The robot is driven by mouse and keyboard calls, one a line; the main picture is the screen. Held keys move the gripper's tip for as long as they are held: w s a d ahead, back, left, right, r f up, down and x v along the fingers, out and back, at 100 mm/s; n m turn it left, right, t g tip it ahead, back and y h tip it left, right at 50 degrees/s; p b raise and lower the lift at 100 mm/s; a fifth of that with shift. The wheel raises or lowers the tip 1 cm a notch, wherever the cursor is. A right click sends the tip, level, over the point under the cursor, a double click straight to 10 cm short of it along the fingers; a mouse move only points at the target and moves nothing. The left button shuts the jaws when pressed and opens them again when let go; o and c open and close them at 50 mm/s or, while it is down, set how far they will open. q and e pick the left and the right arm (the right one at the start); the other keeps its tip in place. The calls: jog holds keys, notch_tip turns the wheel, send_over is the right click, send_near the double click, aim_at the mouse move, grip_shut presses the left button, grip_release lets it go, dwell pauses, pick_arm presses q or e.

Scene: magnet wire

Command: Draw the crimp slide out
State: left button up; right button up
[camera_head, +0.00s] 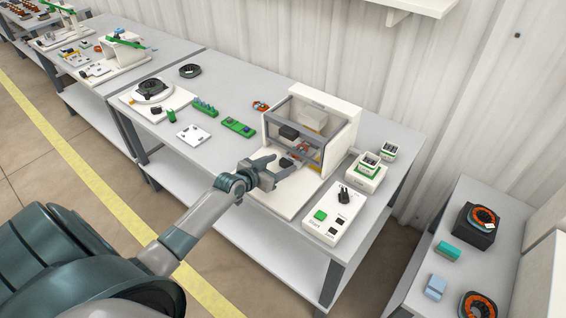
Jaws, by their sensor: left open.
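The crimp station (343,108) is a white box with a grey frame and an open-looking front, standing on the right part of the workbench. Inside it are a dark block (288,132) and small orange and blue parts (301,151) low down; I cannot clearly tell which piece is the slide. A white base plate (284,204) extends from its front. My left gripper (282,168) is open just in front of the box, above the plate, with its fingers pointing toward the opening. The gripper and wrist hide part of the plate. My right gripper is not in view.
A control box (333,214) with a green button stands right of the plate. Small white holders (366,172) stand behind it. Green boards (238,127) and a white tray (191,135) lie to the left. Another table with orange-wound coils (483,217) is at right.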

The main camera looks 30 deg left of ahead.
pick_arm(q)
jog(key=shift+x, duration=1)
